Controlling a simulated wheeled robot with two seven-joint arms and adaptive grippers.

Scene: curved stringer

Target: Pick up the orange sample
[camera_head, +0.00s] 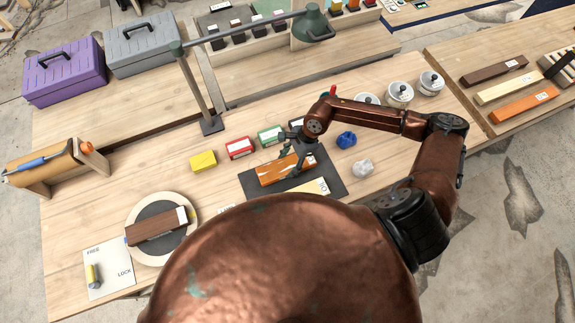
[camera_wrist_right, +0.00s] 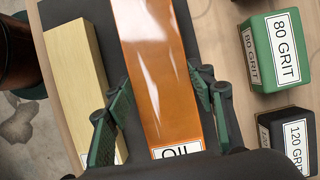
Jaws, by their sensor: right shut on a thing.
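The orange sample (camera_head: 283,170) is a glossy orange bar over the dark mat (camera_head: 335,172) in the middle of the bench. In the right wrist view the orange sample (camera_wrist_right: 163,70) runs between my fingers, with a white label reading "OIL" at its near end, partly cut off. My right gripper (camera_head: 292,156) is shut on the orange sample, with one dark green finger on each side of it. I cannot tell whether the bar touches the mat. My left gripper is out of view.
A pale bar (camera_wrist_right: 82,85) lies beside the orange sample. Green (camera_head: 270,136), red (camera_head: 239,148) and yellow (camera_head: 203,161) blocks stand behind the mat. A lamp post (camera_head: 196,90) rises behind.

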